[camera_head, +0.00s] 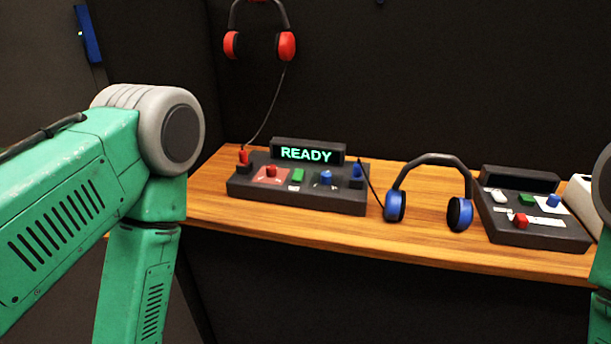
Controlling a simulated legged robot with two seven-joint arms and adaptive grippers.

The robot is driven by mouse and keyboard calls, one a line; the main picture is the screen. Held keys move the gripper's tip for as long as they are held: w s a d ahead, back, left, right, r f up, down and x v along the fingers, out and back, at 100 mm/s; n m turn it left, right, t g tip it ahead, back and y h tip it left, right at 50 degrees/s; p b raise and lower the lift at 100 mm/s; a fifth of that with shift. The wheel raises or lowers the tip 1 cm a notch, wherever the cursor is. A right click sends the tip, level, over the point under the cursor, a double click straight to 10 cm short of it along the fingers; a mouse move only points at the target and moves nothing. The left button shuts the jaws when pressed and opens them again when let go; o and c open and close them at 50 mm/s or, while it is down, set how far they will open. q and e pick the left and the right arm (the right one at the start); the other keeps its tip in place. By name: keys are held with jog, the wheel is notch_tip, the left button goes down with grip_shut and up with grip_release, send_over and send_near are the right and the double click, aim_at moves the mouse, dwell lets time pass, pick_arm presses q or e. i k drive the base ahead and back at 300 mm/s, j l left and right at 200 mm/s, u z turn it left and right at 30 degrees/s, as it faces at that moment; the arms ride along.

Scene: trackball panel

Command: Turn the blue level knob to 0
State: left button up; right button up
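The blue level knob (326,177) appears to be the small blue knob on the front panel of the left dark console (300,202). It sits on a pale plate, right of a green button (298,175) and a red knob (272,170). The knob's exact setting is too small to read. The console's display (307,154) reads READY. A second dark console (540,235) at the right also has a blue knob (553,200), with a red and a green control. Neither gripper is in view; my green arms show at the left and right edges.
Blue headphones (395,207) stand on the wooden table (420,240) between the consoles, with a cable to the left console. Red headphones (287,46) hang on the dark wall, their cable running to the same console. A white object (582,192) is at the far right.

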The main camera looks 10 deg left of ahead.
aim_at(326, 177)
jog(key=i+j+z, duration=0.1)
jog(key=z, duration=0.25)
jog(key=j+z, duration=0.35)
jog(key=i+j+z, duration=0.15)
jog(key=z, duration=0.2)
